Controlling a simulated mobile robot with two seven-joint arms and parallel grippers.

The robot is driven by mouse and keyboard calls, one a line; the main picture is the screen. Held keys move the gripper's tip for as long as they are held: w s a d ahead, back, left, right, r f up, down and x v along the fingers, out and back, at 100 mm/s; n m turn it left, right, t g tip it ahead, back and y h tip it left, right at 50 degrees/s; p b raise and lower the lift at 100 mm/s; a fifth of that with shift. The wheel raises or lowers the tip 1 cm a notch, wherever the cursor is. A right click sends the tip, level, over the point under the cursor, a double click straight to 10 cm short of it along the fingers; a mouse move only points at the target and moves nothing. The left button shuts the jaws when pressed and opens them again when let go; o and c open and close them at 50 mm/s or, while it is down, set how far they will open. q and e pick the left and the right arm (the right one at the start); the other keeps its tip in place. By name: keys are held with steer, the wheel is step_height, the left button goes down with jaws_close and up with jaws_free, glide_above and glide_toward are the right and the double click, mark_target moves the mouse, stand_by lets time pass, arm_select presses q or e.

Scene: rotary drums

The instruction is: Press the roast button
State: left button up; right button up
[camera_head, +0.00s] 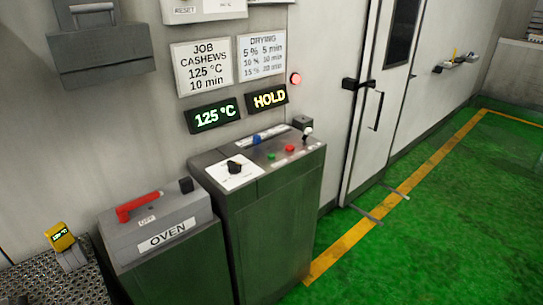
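A dark control console (273,225) stands against the wall near the middle of the head view. Its sloped top carries a green button (271,156), a red button (289,148) and a blue control (257,138). A black knob (234,167) sits on a white dial plate at the left of the top. A small lever with a pale knob (308,131) stands at the right. The labels are too small to read, so I cannot tell which control is the roast button. Neither of my grippers is in view.
Left of the console is a lower box marked OVEN (168,235) with a red handle (138,206). Wall displays read 125 °C (212,115) and HOLD (268,97). A job sign (205,67) hangs above.

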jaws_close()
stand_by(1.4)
